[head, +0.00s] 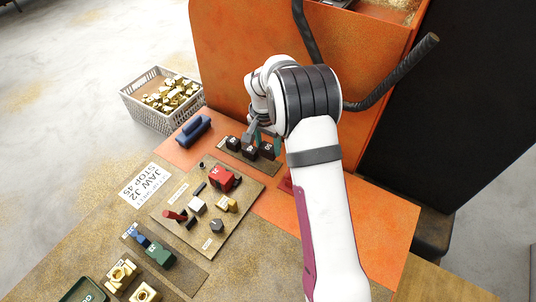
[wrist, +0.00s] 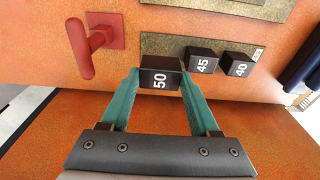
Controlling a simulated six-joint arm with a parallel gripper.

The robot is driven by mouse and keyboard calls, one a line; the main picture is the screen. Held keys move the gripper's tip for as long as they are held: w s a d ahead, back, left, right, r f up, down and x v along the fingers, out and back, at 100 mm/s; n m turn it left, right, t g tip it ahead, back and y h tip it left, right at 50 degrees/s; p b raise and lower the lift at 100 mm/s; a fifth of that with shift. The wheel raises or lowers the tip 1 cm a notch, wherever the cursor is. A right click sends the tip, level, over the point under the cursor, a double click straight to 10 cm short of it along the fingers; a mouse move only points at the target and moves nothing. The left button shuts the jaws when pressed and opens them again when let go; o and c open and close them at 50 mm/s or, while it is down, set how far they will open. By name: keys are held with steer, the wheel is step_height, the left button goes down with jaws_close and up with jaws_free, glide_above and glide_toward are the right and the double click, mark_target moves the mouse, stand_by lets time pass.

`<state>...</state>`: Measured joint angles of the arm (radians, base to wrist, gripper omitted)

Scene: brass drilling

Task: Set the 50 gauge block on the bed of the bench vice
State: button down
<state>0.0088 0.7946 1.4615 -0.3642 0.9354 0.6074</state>
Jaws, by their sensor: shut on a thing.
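The 50 gauge block (wrist: 160,79) is a dark block with a white 50 on its face. My gripper (wrist: 157,88) is shut on it, with one teal finger at each side. In the head view the block (head: 267,151) is at the right end of the row of blocks, partly under my gripper (head: 264,143). I cannot tell whether it is clear of the mat. The 45 block (wrist: 202,61) and 40 block (wrist: 239,65) stand beside it in the wrist view. I cannot pick out the bench vice with certainty; my arm hides part of the bench.
A blue long object (head: 193,131) lies left of the blocks. A board with a red block (head: 223,179) and several small parts is nearer. A red handle (wrist: 88,46) stands close to the 50 block. A crate of brass parts (head: 160,97) is at the far left.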

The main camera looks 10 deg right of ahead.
mark_target(264, 148)
steer(key=r, duration=0.2)
steer(key=a+r, duration=0.1)
steer(key=r, duration=0.2)
steer(key=shift+s+a+f, duration=1)
steer(key=shift+s+a, duration=0.35)
steer(key=shift+a, duration=1.65)
steer(key=shift+s+a+f, duration=1)
steer(key=shift+s+a, duration=0.35)
steer(key=shift+a, duration=1.7)
steer(key=shift+s+a+f, duration=1)
steer(key=shift+s+a, duration=0.35)
steer(key=shift+a, duration=1.65)
steer(key=shift+f, duration=1.4)
steer(key=shift+c, duration=0.2)
jaws_free()
steer(key=shift+o, duration=0.2)
